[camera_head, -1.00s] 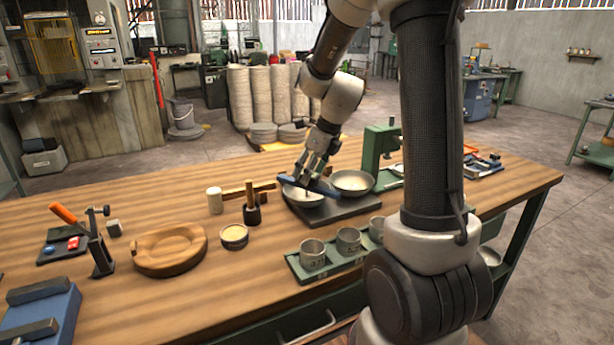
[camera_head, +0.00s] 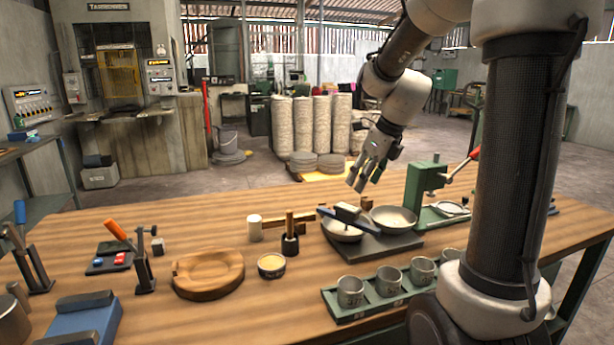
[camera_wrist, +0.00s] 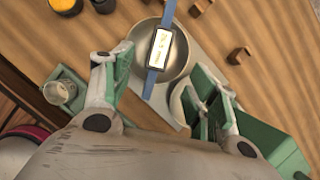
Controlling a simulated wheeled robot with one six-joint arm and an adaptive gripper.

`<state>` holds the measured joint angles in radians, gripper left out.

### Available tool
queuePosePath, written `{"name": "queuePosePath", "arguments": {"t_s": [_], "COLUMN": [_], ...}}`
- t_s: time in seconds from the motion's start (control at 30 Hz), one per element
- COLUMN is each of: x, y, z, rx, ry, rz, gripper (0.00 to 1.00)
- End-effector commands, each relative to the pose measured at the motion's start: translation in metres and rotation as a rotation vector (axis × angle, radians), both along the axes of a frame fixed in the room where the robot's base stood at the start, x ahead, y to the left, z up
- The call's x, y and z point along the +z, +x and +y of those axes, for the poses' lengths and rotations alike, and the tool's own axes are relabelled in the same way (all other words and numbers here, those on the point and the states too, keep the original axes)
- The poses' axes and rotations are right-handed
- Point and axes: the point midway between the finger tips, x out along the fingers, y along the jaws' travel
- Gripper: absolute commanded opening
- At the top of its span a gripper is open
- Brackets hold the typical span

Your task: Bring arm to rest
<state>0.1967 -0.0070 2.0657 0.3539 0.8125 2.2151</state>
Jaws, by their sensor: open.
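My gripper (camera_head: 366,177) is open and empty, held in the air above the back of the workbench. Below it, two metal bowls sit side by side on a dark plate (camera_head: 372,248). The left bowl (camera_head: 342,232) has a blue bar with a pale block (camera_head: 347,212) lying across its top. The right bowl (camera_head: 394,220) looks empty. In the wrist view my gripper (camera_wrist: 160,85) has its green-padded fingers wide apart, with the left bowl (camera_wrist: 178,66) and the blue bar with a label (camera_wrist: 160,45) showing between them, below and apart from the fingers.
A green press (camera_head: 424,185) stands right of the bowls. A green tray (camera_head: 332,304) of metal cups is in front. Open wood lies at the bench's back left.

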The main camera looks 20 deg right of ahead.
Motion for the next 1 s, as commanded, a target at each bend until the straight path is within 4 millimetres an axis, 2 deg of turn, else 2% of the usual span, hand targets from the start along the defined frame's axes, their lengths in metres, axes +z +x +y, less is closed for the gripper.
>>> {"name": "queuePosePath", "arguments": {"t_s": [0.17,0.27,0.37,0.4,0.5,0.67,0.8,0.9,1.0], "x": [0.0,-0.001,-0.01,-0.017,-0.019,-0.01,0.0,0.006,0.01], "y": [0.0,-0.002,-0.015,-0.025,-0.055,-0.114,-0.172,-0.204,-0.224], "z": [0.0,0.0,-0.002,-0.003,-0.004,0.002,0.007,0.01,0.013], "rx": [0.056,0.23,0.531,0.676,1.057,1.679,2.188,2.399,2.451], "ry": [-0.019,-0.081,-0.181,-0.222,-0.333,-0.509,-0.669,-0.766,-0.845], "rz": [-0.011,-0.037,-0.051,-0.051,-0.075,-0.137,-0.187,-0.204,-0.21], "gripper": [0.59,0.59,0.59,0.59,0.59,0.59,0.59,0.59,0.59]}}
